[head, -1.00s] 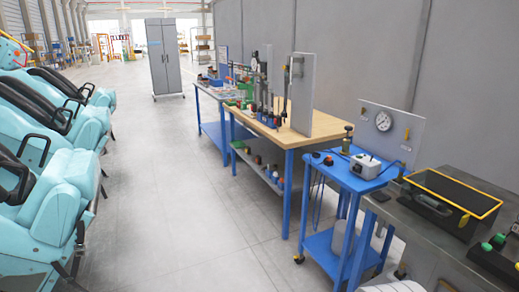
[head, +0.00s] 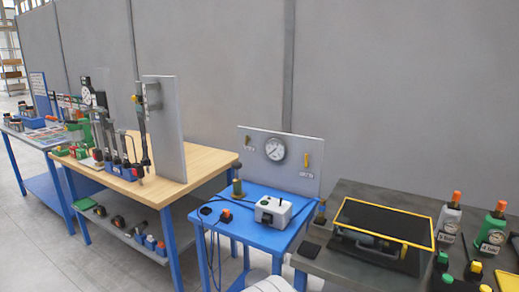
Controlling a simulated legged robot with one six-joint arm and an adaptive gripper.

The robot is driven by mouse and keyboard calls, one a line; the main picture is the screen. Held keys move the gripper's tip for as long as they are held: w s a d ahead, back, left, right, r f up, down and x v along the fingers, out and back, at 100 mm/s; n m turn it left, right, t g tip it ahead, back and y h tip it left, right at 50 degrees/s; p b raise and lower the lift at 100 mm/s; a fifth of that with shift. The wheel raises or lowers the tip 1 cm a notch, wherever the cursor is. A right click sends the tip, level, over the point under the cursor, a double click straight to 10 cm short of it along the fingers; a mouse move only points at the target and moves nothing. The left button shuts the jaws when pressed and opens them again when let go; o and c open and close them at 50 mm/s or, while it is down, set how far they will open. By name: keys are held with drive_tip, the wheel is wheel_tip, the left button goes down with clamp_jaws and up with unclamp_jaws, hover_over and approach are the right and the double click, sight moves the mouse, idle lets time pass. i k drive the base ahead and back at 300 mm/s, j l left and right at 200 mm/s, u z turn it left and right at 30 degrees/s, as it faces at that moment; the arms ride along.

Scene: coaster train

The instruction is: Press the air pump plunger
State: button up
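The blue cart (head: 262,238) stands near the middle of the head view. A small olive-brass device with a dark knob (head: 237,186) stands upright at the cart's back left. A gauge (head: 275,149) is mounted on the grey panel behind. I cannot tell for sure which of these is the air pump with the plunger. My gripper is not in view; a white rounded part at the bottom edge may be mine.
A dark bench (head: 377,198) stands right of the cart, with a yellow-rimmed black case (head: 384,221) and several bottles with coloured caps. A wooden-topped workbench (head: 205,165) stands left of the cart. Bare floor (head: 45,240) is free at the lower left.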

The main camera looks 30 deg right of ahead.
sight(237, 165)
drive_tip(key=i+z, duration=0.4)
drive_tip(key=i+j+z, duration=0.2)
drive_tip(key=z, duration=0.2)
drive_tip(key=i+j+z, duration=0.25)
drive_tip(key=z, duration=0.15)
drive_tip(key=i+j+z, duration=0.4)
